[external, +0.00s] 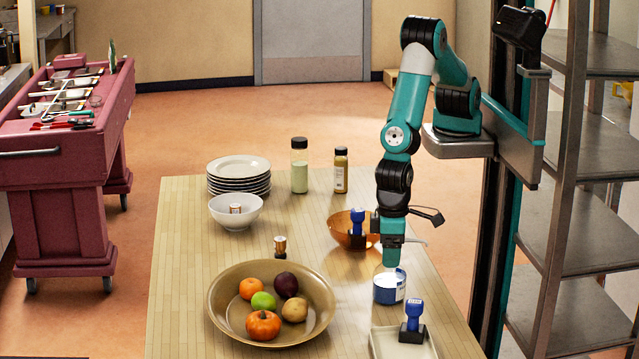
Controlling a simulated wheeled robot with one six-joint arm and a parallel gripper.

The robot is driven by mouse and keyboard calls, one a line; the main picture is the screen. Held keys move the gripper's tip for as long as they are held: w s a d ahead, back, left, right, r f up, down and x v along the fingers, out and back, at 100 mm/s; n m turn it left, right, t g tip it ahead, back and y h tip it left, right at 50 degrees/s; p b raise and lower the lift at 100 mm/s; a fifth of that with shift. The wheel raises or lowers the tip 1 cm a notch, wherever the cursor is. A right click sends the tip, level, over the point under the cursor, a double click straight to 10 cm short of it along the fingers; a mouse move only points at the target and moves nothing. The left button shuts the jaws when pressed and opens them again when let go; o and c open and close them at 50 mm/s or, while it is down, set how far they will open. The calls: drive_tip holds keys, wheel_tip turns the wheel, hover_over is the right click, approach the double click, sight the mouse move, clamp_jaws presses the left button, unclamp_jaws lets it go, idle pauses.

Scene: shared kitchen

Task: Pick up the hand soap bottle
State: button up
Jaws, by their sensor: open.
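No bottle in the external view is clearly marked as hand soap. A pale green bottle with a black cap (299,170) stands upright at the back of the wooden table. A smaller yellow-brown bottle with a dark cap and a white label (340,172) stands to its right. I cannot tell which one is the hand soap bottle. My gripper (391,264) is open and points down, nearer the camera and to the right of both bottles. It is over a blue and white round container (389,288). Whether it touches the container cannot be told.
An orange bowl (340,232) and a dark-based blue stamp (357,222) are left of my gripper. A second stamp (412,318) stands on a pale tray (388,346). A fruit bowl (224,318), white bowl (236,218), stacked plates (238,180) and small jar (280,246) occupy the left.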

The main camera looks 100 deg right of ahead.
drive_tip(key=shift+f, duration=0.2)
clamp_jaws()
drive_tip(key=shift+r, duration=0.2)
